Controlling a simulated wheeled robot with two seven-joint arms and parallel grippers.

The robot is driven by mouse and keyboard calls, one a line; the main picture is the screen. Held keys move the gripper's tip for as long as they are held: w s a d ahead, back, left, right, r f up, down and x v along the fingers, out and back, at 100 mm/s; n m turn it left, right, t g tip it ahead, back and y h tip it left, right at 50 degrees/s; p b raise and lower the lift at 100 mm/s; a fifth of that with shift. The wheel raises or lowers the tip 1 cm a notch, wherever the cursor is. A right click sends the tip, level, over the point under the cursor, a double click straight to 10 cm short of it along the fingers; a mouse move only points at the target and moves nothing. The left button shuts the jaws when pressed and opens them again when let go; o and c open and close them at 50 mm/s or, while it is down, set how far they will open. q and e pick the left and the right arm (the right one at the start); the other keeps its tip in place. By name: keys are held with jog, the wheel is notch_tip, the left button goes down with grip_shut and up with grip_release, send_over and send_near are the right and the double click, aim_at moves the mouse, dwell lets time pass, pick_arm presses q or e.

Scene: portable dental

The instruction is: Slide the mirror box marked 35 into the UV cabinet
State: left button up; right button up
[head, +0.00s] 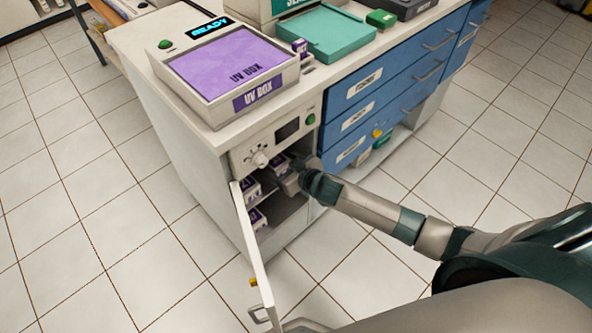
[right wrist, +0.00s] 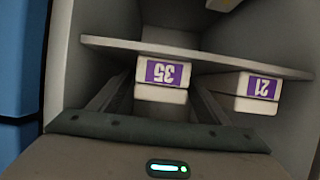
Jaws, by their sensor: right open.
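The mirror box marked 35 (right wrist: 162,84) is white with a purple label and appears upside down in the right wrist view. It stands on a shelf inside the open cupboard, between the fingers of my right gripper (right wrist: 157,102). The fingers are open, one on each side of it; I cannot tell whether they touch it. In the head view my right gripper (head: 289,181) reaches into the cupboard's upper part. A similar box marked 21 (right wrist: 257,92) stands beside it. My left gripper is out of view.
The cupboard door (head: 253,255) is swung open at the left of the opening. More white boxes with purple labels stand inside, one on a lower level (head: 257,219). Blue drawers (head: 395,80) are to the right. A teal tray (head: 325,37) lies on the counter.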

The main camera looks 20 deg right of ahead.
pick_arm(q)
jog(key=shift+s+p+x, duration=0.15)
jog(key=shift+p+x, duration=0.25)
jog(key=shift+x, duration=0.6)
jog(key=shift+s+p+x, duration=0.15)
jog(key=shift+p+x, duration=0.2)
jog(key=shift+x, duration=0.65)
pick_arm(e)
jog(key=v, duration=1.7)
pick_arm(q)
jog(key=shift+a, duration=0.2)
